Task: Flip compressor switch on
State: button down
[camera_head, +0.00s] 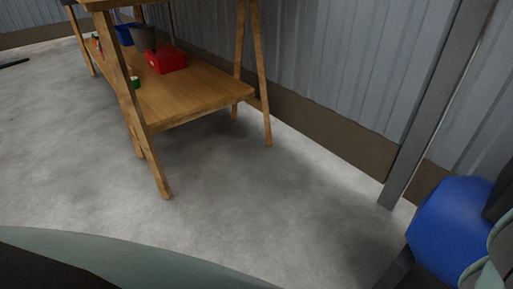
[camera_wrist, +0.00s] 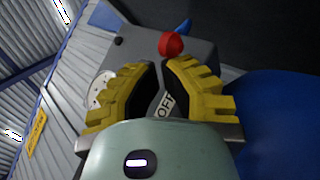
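In the wrist view the compressor's dark grey box (camera_wrist: 200,50) faces me, with a red knob (camera_wrist: 171,45) at its upper part. A light label reading "OFF" (camera_wrist: 166,105) shows between my fingers. My gripper (camera_wrist: 162,68) has yellow ridged fingers that stand apart with a gap between them, and nothing is seen held. The red knob lies just beyond the fingertips; I cannot tell whether they touch it. The compressor's blue tank (camera_wrist: 275,115) is at the right, and it also shows at the right edge of the head view (camera_head: 447,225).
A wooden workbench (camera_head: 190,98) with a red box (camera_head: 166,59), a grey bucket (camera_head: 143,38) and a blue container (camera_head: 123,35) stands upper left in the head view. A grey post (camera_head: 432,110) rises beside the tank. The concrete floor between is clear.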

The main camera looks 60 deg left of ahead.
jog(key=shift+r+y, duration=0.15)
jog(key=shift+y, duration=0.15)
jog(key=r+n+y+p, duration=0.1)
jog(key=n+y+p, duration=0.1)
jog(key=n+p, duration=0.1)
jog(key=r+n+g+y+p, duration=0.1)
jog(key=n+y+p, duration=0.2)
jog(key=p, duration=0.1)
jog(key=n+y+p, duration=0.3)
jog(key=shift+s+r+g, duration=0.35)
jog(key=shift+r+g, duration=0.05)
jog(key=shift+s, duration=0.15)
